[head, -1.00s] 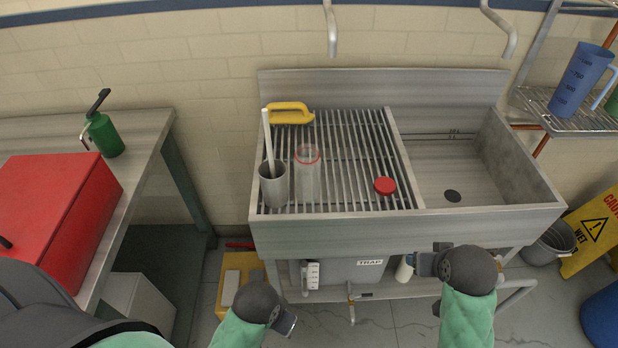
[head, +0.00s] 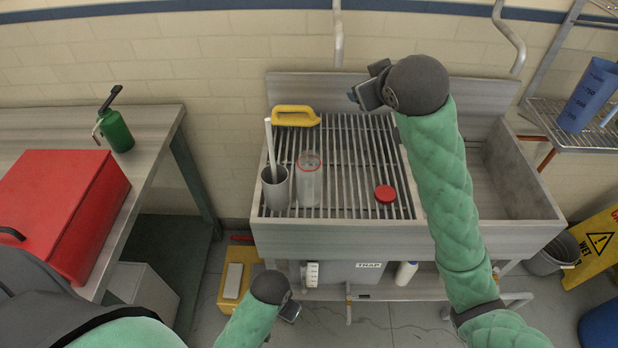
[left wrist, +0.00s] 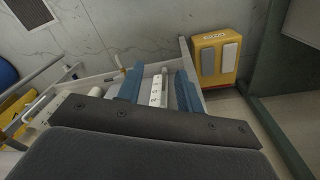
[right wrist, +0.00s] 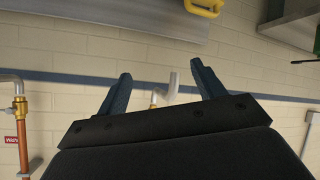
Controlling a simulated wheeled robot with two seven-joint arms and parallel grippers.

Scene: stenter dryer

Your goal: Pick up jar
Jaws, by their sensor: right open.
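A clear jar (head: 309,184) with a red ring at its top stands upright on the slatted drainboard, left of centre. A red lid (head: 385,194) lies on the slats to its right. My right gripper (head: 354,96) is raised above the back right of the drainboard, up and to the right of the jar. In the right wrist view its fingers (right wrist: 160,84) are apart with nothing between them. My left gripper (head: 291,312) hangs low in front of the sink. In the left wrist view its fingers (left wrist: 158,88) are apart and empty.
A grey cup (head: 275,188) holding a white stick stands close left of the jar. A yellow-handled tool (head: 296,116) lies behind it. The sink's raised back edge (head: 300,86) borders the drainboard. A red box (head: 62,212) sits on the left table.

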